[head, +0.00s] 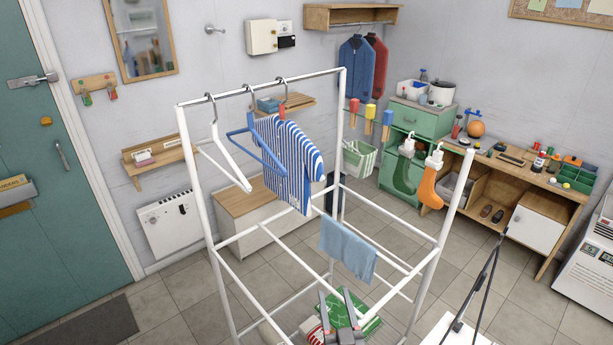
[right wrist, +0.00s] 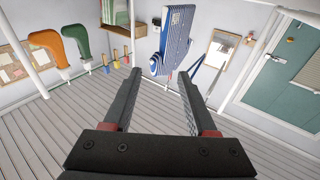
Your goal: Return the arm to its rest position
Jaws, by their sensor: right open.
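My right gripper (head: 341,307) shows at the bottom centre of the head view, low in front of the white drying rack (head: 214,252). In the right wrist view its two fingers (right wrist: 155,100) stand wide apart with nothing between them. A blue and white striped garment (head: 293,160) hangs from the rack's top bar, with a blue hanger (head: 255,145) and a white hanger (head: 222,160) beside it. The striped garment also shows beyond the fingers in the right wrist view (right wrist: 177,38). My left gripper is not in view.
A blue cloth (head: 348,250) hangs over a lower rail. A green and white packet (head: 350,313) lies low behind the gripper. An orange sock (head: 429,186) and a green sock (head: 405,172) hang at the rack's right. Tiled floor (head: 525,285) is open at right.

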